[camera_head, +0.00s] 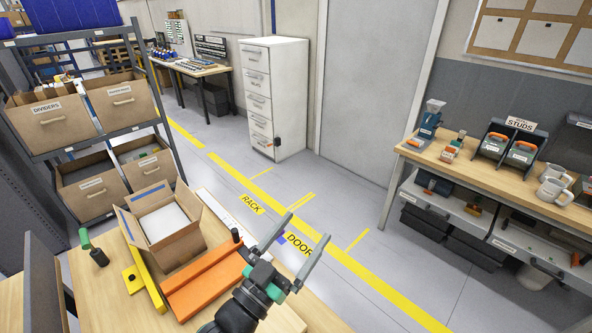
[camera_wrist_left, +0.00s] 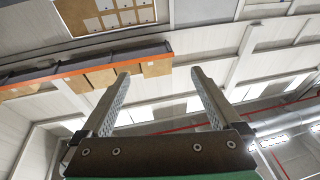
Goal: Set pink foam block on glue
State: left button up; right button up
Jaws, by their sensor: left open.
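My left gripper (camera_head: 309,226) is open and raised above the far edge of the near workbench, in the middle of the head view. Its two grey fingers also show in the left wrist view (camera_wrist_left: 160,73), with nothing between them; that view faces the ceiling and upper wall. I cannot make out a pink foam block or glue in either view. My right gripper is not in view.
The near bench (camera_head: 105,300) holds an open cardboard box (camera_head: 180,247), an orange angled piece (camera_head: 205,287), a yellow bar (camera_head: 146,279) and a green-and-black tool (camera_head: 95,252). A bin rack (camera_head: 140,75) stands left. Another bench (camera_head: 480,172) is right. The floor between is clear.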

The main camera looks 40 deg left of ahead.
pick_arm(q)
jog(key=s+d+r+t+h, duration=0.1)
jog(key=s+d+r+t, duration=0.1)
jog(key=r, duration=0.9)
jog(key=s+d+r+m+t+h, duration=0.1)
jog(key=s+d+r+t, duration=0.1)
jog(key=r, duration=0.9)
jog(key=s+d+r+t+h, duration=0.1)
jog(key=s+d+r+t, duration=0.1)
jog(key=r, duration=0.9)
jog(key=s+d, duration=0.1)
jog(key=s, duration=0.1)
jog(key=shift+s+m+h, duration=0.3)
jog(key=shift+m+h, duration=0.1)
jog(key=shift+r, duration=0.1)
